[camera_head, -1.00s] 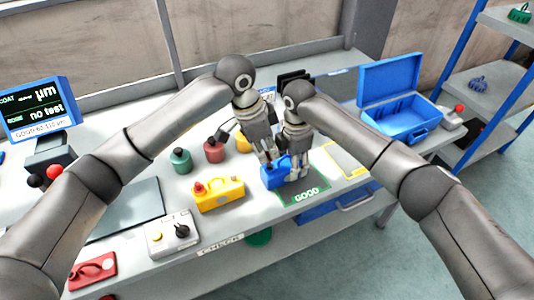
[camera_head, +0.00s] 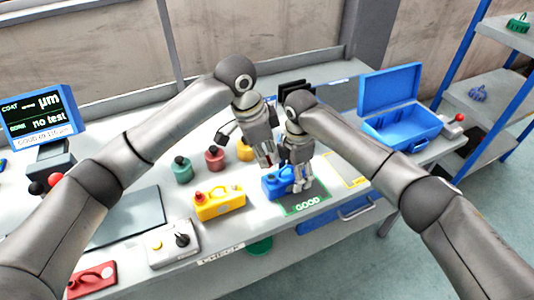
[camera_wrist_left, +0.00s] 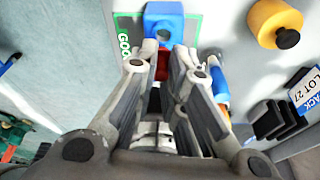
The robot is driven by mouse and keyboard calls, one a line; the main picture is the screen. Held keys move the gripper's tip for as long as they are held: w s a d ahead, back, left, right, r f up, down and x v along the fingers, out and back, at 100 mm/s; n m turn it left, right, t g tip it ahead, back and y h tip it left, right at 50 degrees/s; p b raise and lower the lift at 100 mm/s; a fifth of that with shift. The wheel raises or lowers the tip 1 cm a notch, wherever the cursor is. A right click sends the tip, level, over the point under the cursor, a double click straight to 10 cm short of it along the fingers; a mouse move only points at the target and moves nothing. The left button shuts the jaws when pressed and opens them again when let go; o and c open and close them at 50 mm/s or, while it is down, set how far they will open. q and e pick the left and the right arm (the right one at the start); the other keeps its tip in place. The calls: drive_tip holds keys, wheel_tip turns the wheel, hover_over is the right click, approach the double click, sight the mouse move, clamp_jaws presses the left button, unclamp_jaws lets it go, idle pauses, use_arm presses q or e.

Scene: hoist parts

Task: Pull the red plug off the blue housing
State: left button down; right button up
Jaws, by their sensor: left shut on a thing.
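The blue housing (camera_head: 277,184) stands near the green GOOD mark on the table in the head view. In the left wrist view the housing (camera_wrist_left: 166,12) lies just beyond my fingertips, with a dark round opening facing the camera. My left gripper (camera_head: 268,160) is above the housing, shut on the red plug (camera_wrist_left: 162,68), which shows between its fingers in the wrist view. The plug looks apart from the housing. My right gripper (camera_head: 303,182) is down at the housing's right end; its fingers partly hide that end, and their grip cannot be made out.
A yellow housing (camera_head: 219,204) stands to the left. Green (camera_head: 181,170), red (camera_head: 214,158) and yellow (camera_head: 245,150) knobbed parts stand behind it. A control box (camera_head: 173,240) is at the front edge. An open blue case (camera_head: 405,122) is at the right.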

drive_tip(key=shift+s+a+f, duration=0.1)
drive_tip(key=shift+s+a, duration=0.25)
drive_tip(key=shift+a, duration=0.15)
drive_tip(key=r, duration=0.7)
drive_tip(key=shift+w+d, duration=0.2)
drive_tip(key=shift+w, duration=0.05)
drive_tip(key=shift+d+r, duration=0.15)
drive_tip(key=shift+r, duration=0.35)
drive_tip(key=shift+d+r, duration=0.1)
drive_tip(key=shift+w, duration=0.1)
drive_tip(key=o, duration=0.6)
drive_tip(key=shift+c, duration=0.2)
wheel_tip(320, 180, up, 15)
idle(0.3)
